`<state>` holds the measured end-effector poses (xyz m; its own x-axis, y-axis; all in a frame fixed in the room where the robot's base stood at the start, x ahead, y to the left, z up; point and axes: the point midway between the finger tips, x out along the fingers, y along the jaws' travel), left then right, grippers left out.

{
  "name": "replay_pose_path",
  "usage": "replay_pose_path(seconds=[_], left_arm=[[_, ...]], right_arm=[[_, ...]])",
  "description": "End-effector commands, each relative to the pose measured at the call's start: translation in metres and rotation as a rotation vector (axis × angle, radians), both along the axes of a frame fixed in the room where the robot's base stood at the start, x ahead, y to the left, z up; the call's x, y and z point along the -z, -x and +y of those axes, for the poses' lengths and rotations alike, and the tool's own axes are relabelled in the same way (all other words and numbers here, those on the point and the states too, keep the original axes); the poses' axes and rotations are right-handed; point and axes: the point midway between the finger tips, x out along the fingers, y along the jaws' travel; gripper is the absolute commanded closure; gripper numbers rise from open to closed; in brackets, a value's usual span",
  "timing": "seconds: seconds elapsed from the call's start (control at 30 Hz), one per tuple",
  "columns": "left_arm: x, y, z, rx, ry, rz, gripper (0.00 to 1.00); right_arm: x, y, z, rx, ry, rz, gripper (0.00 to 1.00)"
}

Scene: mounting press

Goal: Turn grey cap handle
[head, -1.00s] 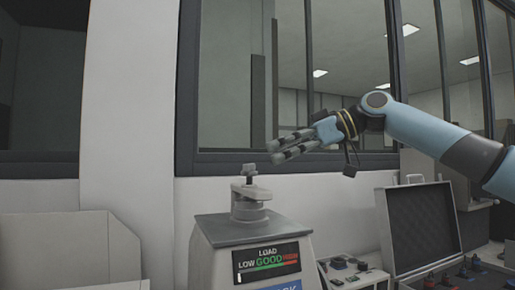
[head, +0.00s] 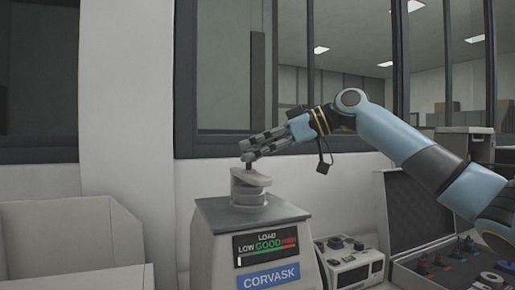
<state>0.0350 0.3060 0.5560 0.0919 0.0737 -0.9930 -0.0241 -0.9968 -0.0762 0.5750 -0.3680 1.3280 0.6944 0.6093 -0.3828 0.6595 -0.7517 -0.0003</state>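The grey cap handle (head: 252,179) sits on top of the press, with a short upright knob at its left end. My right gripper (head: 246,151) reaches in from the right, with its fingertips at the top of the knob and overlapping it in the picture. The two fingers look spread, one above the other, and the knob top is partly hidden by them. I cannot tell whether they touch it. My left gripper is not in view.
The press body (head: 220,245) carries a LOAD display (head: 266,244) with LOW, GOOD and red zones; its white marker is at the low end. A grey control box (head: 355,268) and an open case (head: 408,215) stand right. An open bin (head: 70,235) stands left.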

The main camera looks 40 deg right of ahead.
Motion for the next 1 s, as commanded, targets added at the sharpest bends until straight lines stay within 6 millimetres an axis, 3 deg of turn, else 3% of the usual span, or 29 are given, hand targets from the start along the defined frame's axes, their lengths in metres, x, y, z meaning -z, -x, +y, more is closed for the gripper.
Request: replay_pose_path(seconds=[0.03, 0.23, 0.67, 1.0], left_arm=[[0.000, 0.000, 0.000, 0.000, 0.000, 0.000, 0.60], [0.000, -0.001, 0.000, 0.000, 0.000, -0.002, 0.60], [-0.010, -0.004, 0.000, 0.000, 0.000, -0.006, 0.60], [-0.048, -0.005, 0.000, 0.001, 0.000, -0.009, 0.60]], right_arm=[[0.000, 0.000, 0.000, 0.000, 0.000, 0.000, 0.36], [0.000, 0.000, 0.000, 0.000, 0.000, 0.000, 0.61], [-0.001, 0.002, 0.002, 0.097, 0.005, 0.001, 0.61], [-0.006, 0.005, 0.009, 0.376, -0.001, 0.001, 0.61]])
